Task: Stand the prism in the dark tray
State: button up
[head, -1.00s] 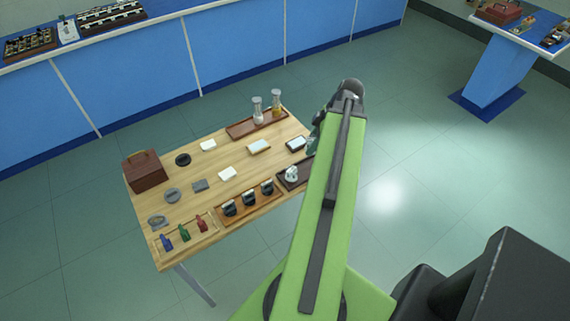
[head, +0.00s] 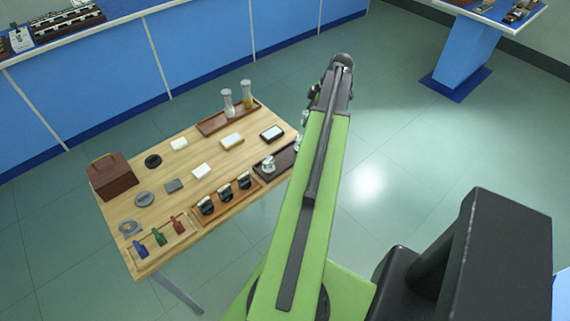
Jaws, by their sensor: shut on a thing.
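The dark tray (head: 283,161) lies at the right edge of the wooden table, partly hidden by my green arm. A small clear glass piece (head: 268,164) stands in its left part. My gripper (head: 306,110) shows only in part at the left side of my arm's far end, above and beyond the tray. It is shut on a small pale, glassy thing (head: 304,119), which looks like the prism. Its shape and tilt are too small and too covered to tell. It is held in the air, apart from the tray.
A blue bench (head: 200,60) runs behind.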

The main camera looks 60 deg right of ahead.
jog(key=b, duration=0.7)
send_over(281, 158)
jog(key=s+d, duration=0.1)
jog(key=s, duration=0.1)
jog(key=f, duration=0.7)
jog(key=shift+w, duration=0.25)
jog(key=shift+w+a, duration=0.1)
jog(key=shift+a, duration=0.05)
notch_tip(281, 158, down, 4)
jog(key=b, duration=0.4)
jog(key=shift+f, duration=0.2)
jog(key=shift+r, duration=0.25)
jog(key=shift+f, duration=0.2)
jog(key=o, duration=1.4)
jog(key=shift+o, duration=0.2)
jog(key=shift+r, duration=0.1)
